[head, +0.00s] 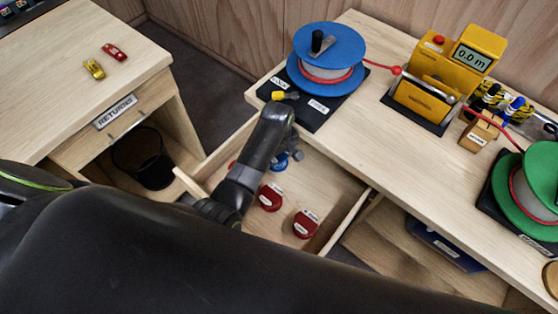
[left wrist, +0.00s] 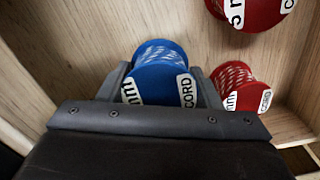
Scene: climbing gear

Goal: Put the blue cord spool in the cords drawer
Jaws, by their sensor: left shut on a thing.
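The blue cord spool (head: 279,165) is inside the open wooden drawer (head: 345,205), partly hidden by my left gripper (head: 290,157). In the left wrist view the blue spool (left wrist: 158,62) sits between the two fingers of my left gripper (left wrist: 160,78), which is shut on it. Its label reads "CORD". Whether it touches the drawer floor I cannot tell. My right gripper is not in view.
The bench above the drawer holds a large blue reel (head: 328,45), a yellow meter (head: 445,80) with a red cord, and a green reel (head: 530,190). A returns table (head: 60,60) with two small carabiner-like items stands at left, a dark bin (head: 150,160) beneath it.

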